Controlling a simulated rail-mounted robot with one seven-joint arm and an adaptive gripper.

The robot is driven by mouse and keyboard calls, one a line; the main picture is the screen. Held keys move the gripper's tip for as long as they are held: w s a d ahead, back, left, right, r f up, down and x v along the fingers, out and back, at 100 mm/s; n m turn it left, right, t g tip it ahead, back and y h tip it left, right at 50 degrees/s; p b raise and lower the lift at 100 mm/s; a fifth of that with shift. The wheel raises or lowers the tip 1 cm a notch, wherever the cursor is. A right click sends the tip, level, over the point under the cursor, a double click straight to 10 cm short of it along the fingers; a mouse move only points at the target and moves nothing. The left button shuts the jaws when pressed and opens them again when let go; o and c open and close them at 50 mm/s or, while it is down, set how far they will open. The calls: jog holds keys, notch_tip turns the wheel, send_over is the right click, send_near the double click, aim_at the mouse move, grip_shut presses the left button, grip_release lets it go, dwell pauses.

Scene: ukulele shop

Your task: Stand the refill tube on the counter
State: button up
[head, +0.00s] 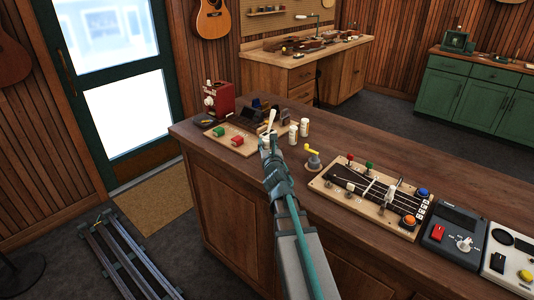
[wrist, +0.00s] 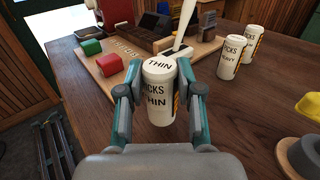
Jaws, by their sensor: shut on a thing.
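A white refill tube (wrist: 158,98) with "PICKS THIN" printed on it stands upright between my fingers in the wrist view. My gripper (wrist: 158,102) is shut on its sides. In the head view my gripper (head: 267,143) is over the left part of the wooden counter (head: 330,160), and the arm hides most of the tube.
Right behind the tube is a wooden board (head: 230,146) with a green block (head: 218,131), a red block (head: 237,141) and a white lever (wrist: 182,35). Two similar white tubes (wrist: 230,64) (wrist: 254,44) stand to the right.

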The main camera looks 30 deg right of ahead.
jog(key=shift+f+b, duration=0.45)
jog(key=shift+f, duration=0.5)
jog(key=shift+f, duration=0.2)
jog(key=o, duration=1.1)
jog(key=shift+o, duration=0.2)
jog(key=shift+r, duration=0.1)
